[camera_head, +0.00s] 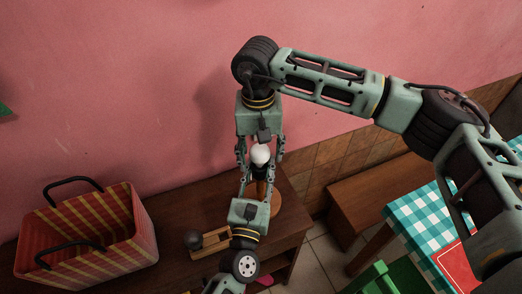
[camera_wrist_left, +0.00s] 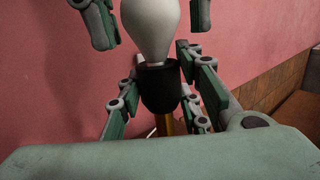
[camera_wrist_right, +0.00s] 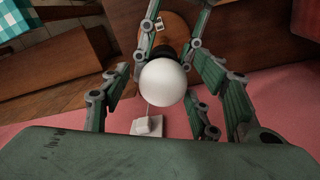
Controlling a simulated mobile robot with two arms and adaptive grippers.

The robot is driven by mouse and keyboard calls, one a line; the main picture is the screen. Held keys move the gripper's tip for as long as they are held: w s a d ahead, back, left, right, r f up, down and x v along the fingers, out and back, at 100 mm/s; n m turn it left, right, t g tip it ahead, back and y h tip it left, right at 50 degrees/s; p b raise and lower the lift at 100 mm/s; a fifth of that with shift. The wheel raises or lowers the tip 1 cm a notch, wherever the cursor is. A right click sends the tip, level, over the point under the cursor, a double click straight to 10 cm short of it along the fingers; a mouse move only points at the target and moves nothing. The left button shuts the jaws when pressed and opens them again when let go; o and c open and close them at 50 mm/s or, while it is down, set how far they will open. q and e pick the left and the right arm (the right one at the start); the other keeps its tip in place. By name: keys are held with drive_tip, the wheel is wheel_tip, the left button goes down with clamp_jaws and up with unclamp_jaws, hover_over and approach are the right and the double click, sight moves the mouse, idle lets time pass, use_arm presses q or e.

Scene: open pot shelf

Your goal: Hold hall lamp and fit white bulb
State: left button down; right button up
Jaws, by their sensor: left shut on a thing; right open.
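The white bulb (camera_head: 260,155) stands upright with its neck in the lamp's black socket (camera_wrist_left: 160,88); how tightly it sits cannot be told. The bulb also fills the middle of the right wrist view (camera_wrist_right: 163,82). The hall lamp has a brass-coloured stem and a round wooden base (camera_head: 276,203) on the brown shelf. My left gripper (camera_head: 257,186) is shut on the lamp just below the bulb and partly hides the stem. My right gripper (camera_head: 260,160) points down from above. Its fingers are open on either side of the bulb, with gaps visible in the left wrist view.
A red and yellow basket (camera_head: 88,240) with black handles stands at the left on the shelf top. A wooden tray (camera_head: 212,242) with a dark round thing (camera_head: 193,240) lies nearer the lamp. The pink wall is close behind. A checked table (camera_head: 430,215) stands right.

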drive_tip(key=shift+r, duration=0.1)
wheel_tip(320, 180, up, 12)
drive_tip(key=shift+a, duration=0.2)
idle(0.3)
idle(0.5)
use_arm(q)
drive_tip(key=c, duration=1.2)
unclamp_jaws()
drive_tip(key=shift+s, duration=0.1)
